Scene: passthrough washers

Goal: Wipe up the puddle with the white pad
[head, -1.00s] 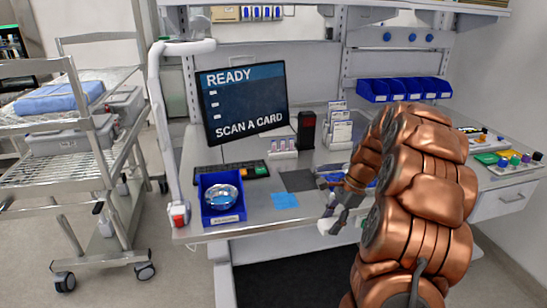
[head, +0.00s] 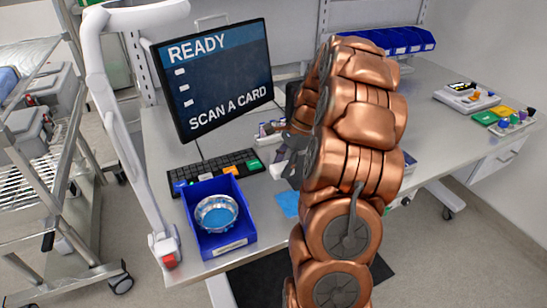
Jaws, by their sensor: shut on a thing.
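The puddle is a light blue patch (head: 287,203) on the grey worktop near its front edge; my arm covers its right part. My gripper (head: 281,168) is just behind the puddle in the picture, partly hidden by my copper-coloured arm. It is shut on the white pad (head: 277,171), of which only a small pale piece shows at the fingertips. I cannot tell whether the pad touches the worktop.
A wire cart (head: 40,190) is at left. The right worktop (head: 435,125) is largely clear.

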